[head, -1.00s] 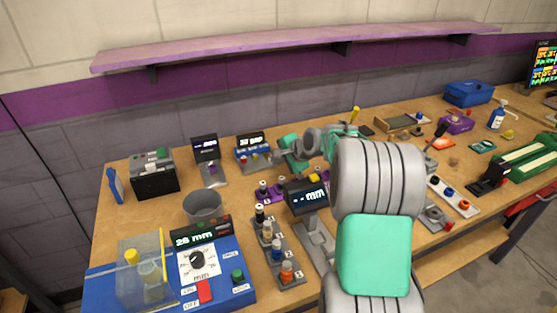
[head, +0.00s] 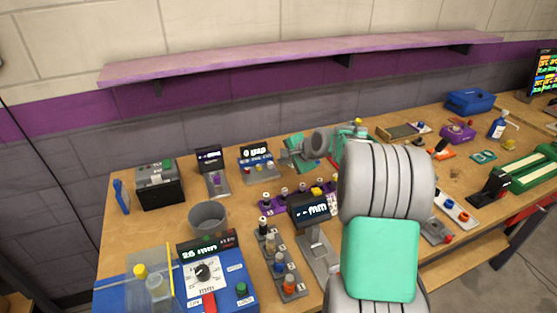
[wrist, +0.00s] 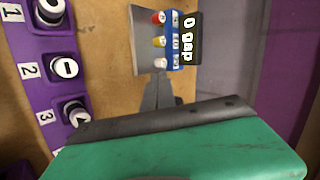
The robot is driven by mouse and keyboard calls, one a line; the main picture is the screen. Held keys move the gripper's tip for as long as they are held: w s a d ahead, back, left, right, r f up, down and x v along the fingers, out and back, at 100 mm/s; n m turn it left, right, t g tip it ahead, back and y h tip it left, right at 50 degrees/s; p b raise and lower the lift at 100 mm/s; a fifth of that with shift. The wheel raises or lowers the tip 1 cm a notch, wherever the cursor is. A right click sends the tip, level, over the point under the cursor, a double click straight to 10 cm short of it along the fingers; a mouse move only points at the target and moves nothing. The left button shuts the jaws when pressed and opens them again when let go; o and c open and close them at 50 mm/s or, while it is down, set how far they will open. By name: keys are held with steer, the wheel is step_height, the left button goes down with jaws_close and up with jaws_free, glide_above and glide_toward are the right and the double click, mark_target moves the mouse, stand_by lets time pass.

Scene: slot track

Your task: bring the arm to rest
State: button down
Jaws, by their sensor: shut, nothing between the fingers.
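My arm (head: 380,258) rises at the front right of the bench in the head view, with green and grey links bending away over the bench. My gripper (wrist: 163,78) shows in the wrist view as dark fingers, closed together with nothing between them. The green body of the gripper fills the bottom of the wrist view. In the head view my fingers are hard to make out among the links and bench items.
A purple numbered holder (wrist: 55,75) lies left of my fingers. The wooden bench (head: 140,232) also carries a grey cup (head: 207,217), a black box (head: 160,185), a blue dial unit (head: 205,278) and a numbered rack (head: 283,262). A purple shelf (head: 300,58) hangs on the wall behind.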

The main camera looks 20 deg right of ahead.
steer(key=p+v, duration=0.1)
steer(key=v, duration=0.3)
steer(key=shift+s+d, duration=0.1)
steer(key=s+a+r+n+g, duration=0.1)
steer(key=s+a+n, duration=0.3)
steer(key=s, duration=0.3)
steer(key=s+a+n+g+h, duration=0.1)
steer(key=s+a+n+g, duration=0.1)
steer(key=s+a+n, duration=0.2)
steer(key=s+a+r+n+g+p, duration=0.1)
steer(key=s+a+n, duration=0.2)
steer(key=s+a, duration=0.4)
steer(key=shift+s+a+r+n+h, duration=0.15)
steer(key=shift+s+n+h, duration=0.05)
steer(key=shift+s, duration=0.85)
steer(key=shift+s+a+r+n+h, duration=0.1)
steer(key=shift+s+r+n+h, duration=0.1)
steer(key=shift+s, duration=0.9)
steer(key=s+f+n+g, duration=0.1)
steer(key=s+f+n, duration=0.1)
steer(key=s, duration=0.6)
steer(key=shift+a+n+g+h, duration=0.3)
steer(key=shift+a+n+g, duration=0.1)
steer(key=shift+n, duration=0.2)
steer(key=shift+s, duration=0.1)
